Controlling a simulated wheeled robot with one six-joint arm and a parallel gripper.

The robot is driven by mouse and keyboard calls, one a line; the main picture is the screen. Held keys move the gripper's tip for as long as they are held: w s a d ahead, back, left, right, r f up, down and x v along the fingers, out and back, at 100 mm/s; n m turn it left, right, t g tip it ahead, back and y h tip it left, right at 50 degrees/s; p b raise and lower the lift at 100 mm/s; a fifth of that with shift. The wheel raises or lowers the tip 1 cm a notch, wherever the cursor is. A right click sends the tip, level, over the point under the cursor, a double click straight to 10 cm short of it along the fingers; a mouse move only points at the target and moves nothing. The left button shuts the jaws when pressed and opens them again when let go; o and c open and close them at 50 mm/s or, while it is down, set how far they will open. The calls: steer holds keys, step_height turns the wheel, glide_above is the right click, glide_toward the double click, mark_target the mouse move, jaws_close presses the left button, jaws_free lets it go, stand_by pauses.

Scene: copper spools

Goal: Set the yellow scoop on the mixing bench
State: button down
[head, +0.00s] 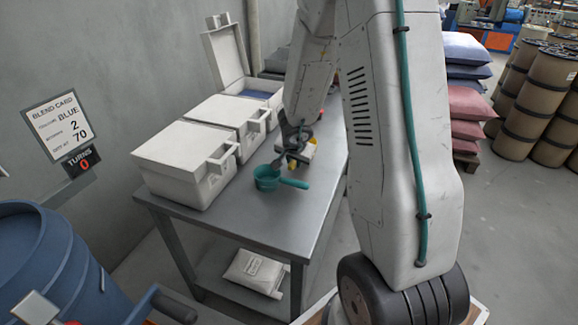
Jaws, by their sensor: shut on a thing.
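My gripper (287,160) is low over the grey bench (308,222), near its middle. It is shut on a small yellow thing (292,164), which I take to be the yellow scoop. Most of it is hidden by the fingers, and I cannot tell whether it touches the bench top. A teal scoop (267,179) lies on the bench just in front of my gripper, its handle pointing right. A pale, yellow-edged thing (309,149) is just behind the gripper, partly hidden.
White lidded bins (185,165) line the wall side; the far one (228,62) is open with blue contents. A white bag (256,271) lies on the lower shelf. A blue drum (45,265) stands front left. The bench's near end is clear. Sacks (470,103) and spools (535,100) stand right.

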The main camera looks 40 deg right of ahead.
steer(key=shift+w+a+f, duration=0.15)
steer(key=shift+a+f, duration=0.2)
steer(key=shift+f, duration=0.8)
steer(key=shift+d+f, duration=0.1)
steer(key=shift+f, duration=0.05)
steer(key=c, duration=1.3)
jaws_free()
